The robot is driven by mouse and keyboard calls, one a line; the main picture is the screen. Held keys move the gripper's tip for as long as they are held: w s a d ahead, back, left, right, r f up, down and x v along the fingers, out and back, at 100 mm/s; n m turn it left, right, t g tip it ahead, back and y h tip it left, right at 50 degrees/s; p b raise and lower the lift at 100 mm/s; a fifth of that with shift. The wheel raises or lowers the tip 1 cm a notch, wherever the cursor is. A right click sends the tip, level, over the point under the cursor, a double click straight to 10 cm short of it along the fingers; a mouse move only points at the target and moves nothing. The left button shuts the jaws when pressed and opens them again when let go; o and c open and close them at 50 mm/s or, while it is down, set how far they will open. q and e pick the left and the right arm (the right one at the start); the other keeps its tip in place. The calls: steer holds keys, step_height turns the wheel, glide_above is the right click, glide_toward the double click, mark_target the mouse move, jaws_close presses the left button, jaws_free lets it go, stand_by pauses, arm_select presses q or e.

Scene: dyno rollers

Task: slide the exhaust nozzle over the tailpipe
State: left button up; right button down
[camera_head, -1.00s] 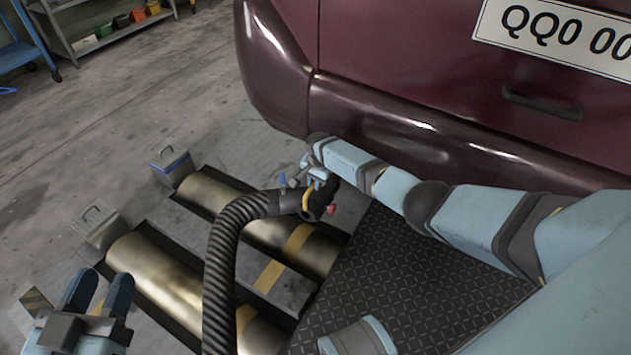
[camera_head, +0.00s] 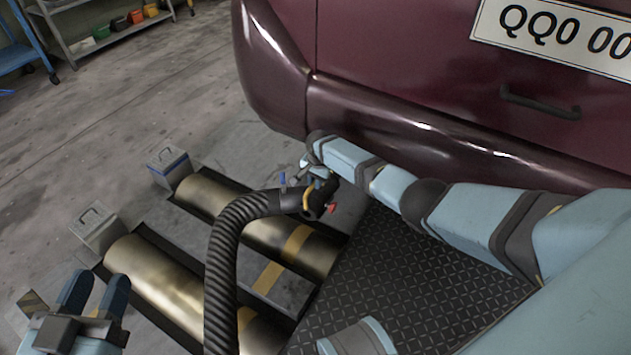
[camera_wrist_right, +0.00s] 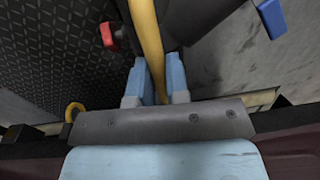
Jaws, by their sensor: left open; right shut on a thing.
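The exhaust nozzle (camera_head: 322,205) is a dark cuff with a yellow handle, a red knob and a blue lever, on the end of a black corrugated hose (camera_head: 222,260). My right gripper (camera_head: 318,172) is at the nozzle beneath the car's bumper. In the right wrist view its two light-blue fingers (camera_wrist_right: 156,88) are shut on the yellow handle (camera_wrist_right: 148,40). The tailpipe cannot be made out in the head view. A yellow curved piece (camera_wrist_right: 74,110) shows at the left of the wrist view near the bumper; I cannot tell what it is. My left gripper (camera_head: 93,292) is open and empty at the lower left.
The maroon car (camera_head: 400,70) fills the upper right, its bumper (camera_head: 420,140) just above my right arm. Brass rollers (camera_head: 160,280) lie in floor pits, with grey metal boxes (camera_head: 97,228) at their ends. Tread plate (camera_head: 400,270) lies below my right arm.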

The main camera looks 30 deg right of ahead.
steer(key=shift+w+d+r, duration=0.1)
steer(key=shift+w+r, duration=0.05)
steer(key=shift+w, duration=0.05)
steer(key=shift+w+d+b, duration=0.15)
steer(key=shift+d+b, duration=0.2)
steer(key=shift+b, duration=0.05)
steer(key=shift+w+d, duration=0.2)
steer(key=shift+d, duration=0.15)
